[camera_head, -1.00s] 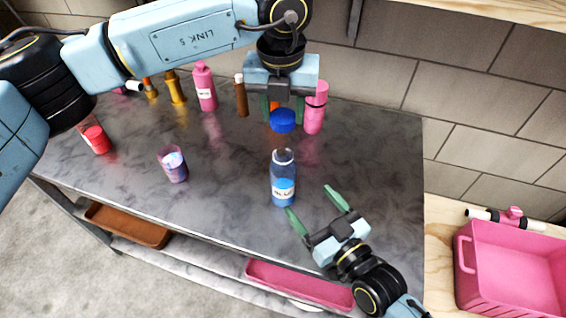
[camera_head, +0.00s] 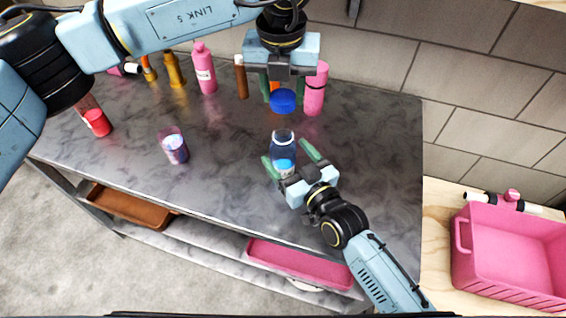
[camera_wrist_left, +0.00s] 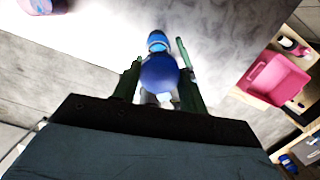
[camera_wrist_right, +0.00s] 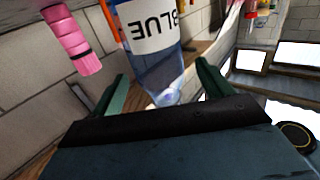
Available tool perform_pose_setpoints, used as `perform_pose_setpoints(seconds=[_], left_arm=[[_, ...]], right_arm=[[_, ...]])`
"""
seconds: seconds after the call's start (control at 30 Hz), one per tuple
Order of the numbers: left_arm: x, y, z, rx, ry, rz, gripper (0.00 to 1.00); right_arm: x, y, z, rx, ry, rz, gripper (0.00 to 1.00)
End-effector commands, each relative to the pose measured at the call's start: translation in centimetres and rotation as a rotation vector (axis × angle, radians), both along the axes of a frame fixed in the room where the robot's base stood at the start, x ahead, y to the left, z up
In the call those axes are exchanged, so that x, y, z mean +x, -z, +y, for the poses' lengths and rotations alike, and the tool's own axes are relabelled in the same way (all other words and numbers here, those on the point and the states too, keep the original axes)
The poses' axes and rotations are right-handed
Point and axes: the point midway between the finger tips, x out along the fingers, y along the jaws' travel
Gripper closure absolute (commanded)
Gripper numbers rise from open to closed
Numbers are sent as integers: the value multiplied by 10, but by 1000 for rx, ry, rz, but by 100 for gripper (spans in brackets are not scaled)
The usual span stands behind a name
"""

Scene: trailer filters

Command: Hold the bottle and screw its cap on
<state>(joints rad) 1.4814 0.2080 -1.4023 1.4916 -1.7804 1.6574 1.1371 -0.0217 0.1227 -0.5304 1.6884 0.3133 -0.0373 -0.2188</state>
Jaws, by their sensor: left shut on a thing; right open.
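The clear bottle (camera_head: 283,145) with blue liquid and a white label stands upright on the grey table, its neck uncapped. My right gripper (camera_head: 289,158) is open, with its green fingers on either side of the bottle's body. In the right wrist view the bottle (camera_wrist_right: 150,45) shows its "BLUE" label between the fingers, with a gap on each side. My left gripper (camera_head: 281,90) points down above the bottle and is shut on the blue cap (camera_head: 283,101). In the left wrist view the cap (camera_wrist_left: 159,72) is between the fingers, hiding part of the bottle.
A pink tumbler (camera_head: 315,90), brown bottle (camera_head: 241,78) and pink bottle (camera_head: 204,70) stand at the back. A cup (camera_head: 174,147) and a red-filled cup (camera_head: 97,121) are to the left. A pink crate (camera_head: 512,260) is at right. The table's right front is clear.

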Motion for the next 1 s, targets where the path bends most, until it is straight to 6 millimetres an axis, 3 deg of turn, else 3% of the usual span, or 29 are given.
perform_pose_setpoints(seconds=[0.2,0.57,1.0], left_arm=[[0,0,0,0,0,0,78],[0,0,0,0,0,0,78],[0,0,0,0,0,0,78]], right_arm=[[19,0,11,1,1,-1,21],[22,0,14,1,0,1,21],[22,0,13,0,0,0,76]])
